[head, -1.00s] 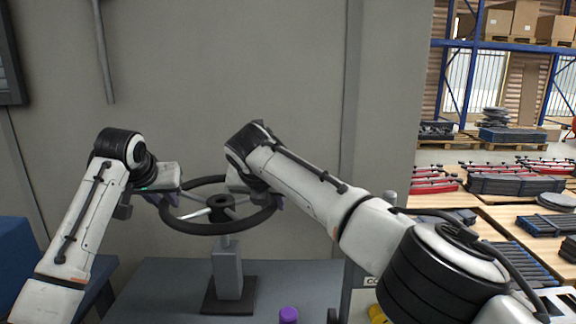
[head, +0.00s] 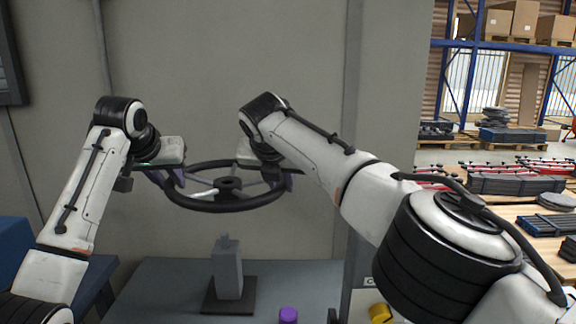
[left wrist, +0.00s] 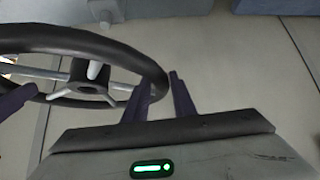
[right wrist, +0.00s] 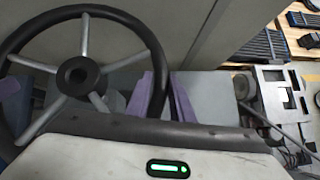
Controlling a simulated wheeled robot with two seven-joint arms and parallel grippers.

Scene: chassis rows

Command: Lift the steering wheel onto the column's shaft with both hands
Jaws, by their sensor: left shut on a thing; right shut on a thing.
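The steering wheel (head: 226,205), a black ring with grey spokes and a dark hub, is held in the air above the column (head: 228,270). The column is a grey post with a short shaft (head: 224,238) on top, standing on a dark base plate. A clear gap shows between wheel and shaft. My left gripper (head: 166,180) is shut on the rim's left side; the rim also shows in the left wrist view (left wrist: 88,42). My right gripper (head: 282,180) is shut on the rim's right side; the hub shows in the right wrist view (right wrist: 77,76).
The column stands on a grey table (head: 170,285). A purple-topped object (head: 288,314) and a yellow object (head: 380,313) are at the front right. A plain grey wall (head: 220,80) rises behind. A blue box (head: 12,245) is at the left.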

